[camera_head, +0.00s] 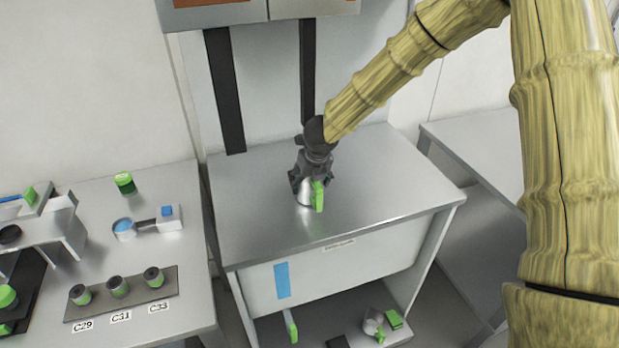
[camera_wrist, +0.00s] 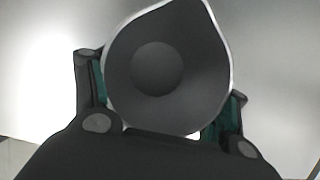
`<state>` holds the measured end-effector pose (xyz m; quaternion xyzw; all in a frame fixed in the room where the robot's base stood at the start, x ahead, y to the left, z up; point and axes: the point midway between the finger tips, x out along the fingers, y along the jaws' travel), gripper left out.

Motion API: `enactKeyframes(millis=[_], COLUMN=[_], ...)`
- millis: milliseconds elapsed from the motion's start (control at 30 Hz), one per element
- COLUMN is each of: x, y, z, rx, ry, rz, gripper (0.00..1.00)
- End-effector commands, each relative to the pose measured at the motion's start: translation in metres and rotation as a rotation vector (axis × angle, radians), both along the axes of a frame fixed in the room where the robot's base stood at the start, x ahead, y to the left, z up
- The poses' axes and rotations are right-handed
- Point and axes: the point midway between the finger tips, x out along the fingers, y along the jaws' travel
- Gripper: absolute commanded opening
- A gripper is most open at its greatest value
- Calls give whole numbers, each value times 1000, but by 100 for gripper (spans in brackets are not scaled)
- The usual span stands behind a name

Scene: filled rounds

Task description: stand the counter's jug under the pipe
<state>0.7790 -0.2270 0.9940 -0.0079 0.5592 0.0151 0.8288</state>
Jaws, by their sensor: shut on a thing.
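A metal jug (camera_head: 306,195) with a green handle is at the middle of the grey counter (camera_head: 245,225). My gripper (camera_head: 308,182) comes down over it and is shut on it, the handle facing the front. In the wrist view the jug (camera_wrist: 200,75) is seen from above, its round mouth open, its grey inside showing no clear contents and its spout toward the upper right. The gripper's fingers (camera_wrist: 163,88) lie on both sides of it. The jug looks upright; whether its base touches the counter I cannot tell. I cannot make out a pipe for certain.
Another metal vessel (camera_head: 373,321) with green parts lies on the lower shelf. The left bench holds a rack (camera_head: 122,297) of several green-and-dark cylinders, a blue-filled pan (camera_head: 124,228), a green-topped container (camera_head: 125,183) and a metal stand (camera_head: 62,222). The counter around the jug is clear.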

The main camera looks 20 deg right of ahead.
Motion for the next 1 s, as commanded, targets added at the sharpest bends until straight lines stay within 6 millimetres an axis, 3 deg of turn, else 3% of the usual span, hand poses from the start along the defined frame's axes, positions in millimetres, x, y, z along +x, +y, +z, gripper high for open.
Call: enactKeyframes(millis=[400, 433, 533, 1000], x=[1, 1, 1, 1], y=[0, 0, 0, 0], z=[-5, -5, -4, 0], rx=[1, 1, 1, 1], ry=[-3, -3, -3, -3], rz=[1, 1, 1, 0], gripper=[26, 76, 94, 96])
